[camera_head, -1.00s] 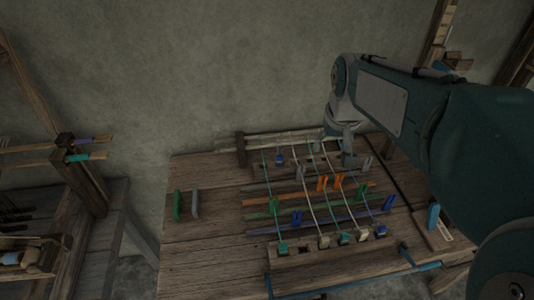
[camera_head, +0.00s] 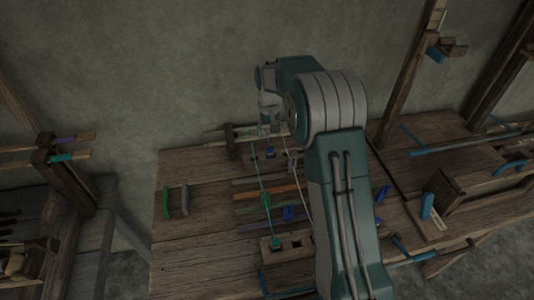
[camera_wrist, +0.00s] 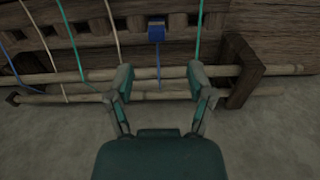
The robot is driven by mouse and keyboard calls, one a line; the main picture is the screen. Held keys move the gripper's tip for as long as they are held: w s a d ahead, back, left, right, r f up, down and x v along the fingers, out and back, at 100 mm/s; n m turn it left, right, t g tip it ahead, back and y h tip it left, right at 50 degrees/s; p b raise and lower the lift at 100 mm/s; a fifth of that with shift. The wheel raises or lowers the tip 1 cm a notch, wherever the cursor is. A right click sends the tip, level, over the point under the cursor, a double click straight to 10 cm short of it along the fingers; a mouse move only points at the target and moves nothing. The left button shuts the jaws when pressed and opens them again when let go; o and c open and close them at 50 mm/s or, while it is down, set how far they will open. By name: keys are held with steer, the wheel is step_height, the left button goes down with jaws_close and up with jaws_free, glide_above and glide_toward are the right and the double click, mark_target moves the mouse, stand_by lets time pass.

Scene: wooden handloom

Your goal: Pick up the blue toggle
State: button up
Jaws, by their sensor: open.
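A small blue toggle (camera_wrist: 156,30) sits at the wooden rail in the wrist view, with a thin blue cord running from it over the round rods. It also shows in the head view (camera_head: 270,152), just below the arm's end. My gripper (camera_wrist: 160,80) is open and empty. Its two fingers stand apart on either side of the blue cord, short of the toggle. In the head view my gripper's fingers are too small to make out. My arm hides the right part of the loom bed there.
Green (camera_wrist: 198,28), cream and blue cords stretch across the rail. A wooden post (camera_wrist: 243,82) stands close to the right finger, and round rods (camera_wrist: 85,76) cross in front. Another blue piece (camera_head: 289,213) lies lower on the loom. A green handle (camera_head: 166,203) stands at left.

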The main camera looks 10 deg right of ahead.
mark_target(270, 148)
steer(key=f, duration=0.9)
steer(key=shift+d+f, duration=0.1)
steer(key=shift+d, duration=0.1)
steer(key=c, duration=0.8)
